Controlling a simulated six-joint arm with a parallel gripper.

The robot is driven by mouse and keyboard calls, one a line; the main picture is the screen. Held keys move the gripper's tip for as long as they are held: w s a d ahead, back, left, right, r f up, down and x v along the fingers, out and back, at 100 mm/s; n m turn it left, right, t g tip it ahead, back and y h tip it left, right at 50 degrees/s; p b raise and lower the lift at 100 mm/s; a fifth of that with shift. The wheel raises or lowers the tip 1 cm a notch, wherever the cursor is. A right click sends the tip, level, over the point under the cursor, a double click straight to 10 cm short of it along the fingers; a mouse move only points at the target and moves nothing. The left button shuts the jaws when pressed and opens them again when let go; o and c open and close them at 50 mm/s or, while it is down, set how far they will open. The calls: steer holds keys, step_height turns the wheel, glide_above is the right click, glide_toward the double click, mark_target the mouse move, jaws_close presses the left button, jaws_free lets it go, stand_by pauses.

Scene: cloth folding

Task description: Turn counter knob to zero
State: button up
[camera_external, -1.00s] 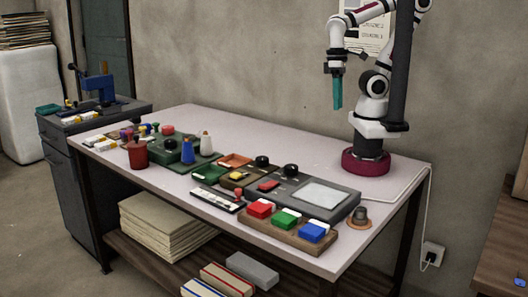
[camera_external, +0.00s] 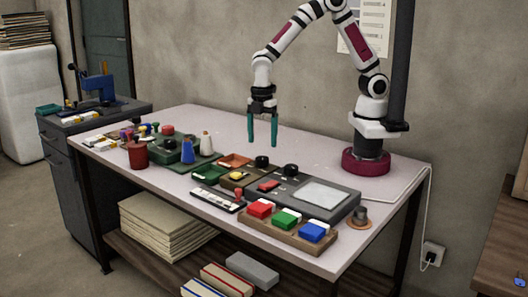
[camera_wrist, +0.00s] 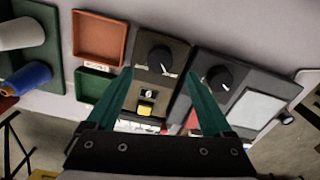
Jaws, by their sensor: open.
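My gripper (camera_external: 262,144) is open and empty, pointing down above the back middle of the table. Its green fingers also show in the wrist view (camera_wrist: 160,75). Below it is an olive-brown box (camera_wrist: 172,82) with a black knob (camera_wrist: 159,59), a small white dial or display (camera_wrist: 149,93) and a yellow button (camera_wrist: 145,109). This knob (camera_external: 261,162) stands below the fingertips, apart from them. A grey box beside it has another black knob (camera_wrist: 220,77), also visible externally (camera_external: 291,170). The display reading is too small to tell.
Orange (camera_wrist: 99,37) and green (camera_wrist: 95,85) trays lie beside the olive box. The grey box has a white panel (camera_external: 321,194). Red, green and blue blocks sit on a wooden base (camera_external: 270,230) in front. The table's back strip (camera_external: 215,121) is clear.

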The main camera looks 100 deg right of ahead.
mark_target(262, 158)
step_height(262, 158, down, 6)
steer(key=shift+f, duration=0.1)
jaws_close()
stand_by(0.5)
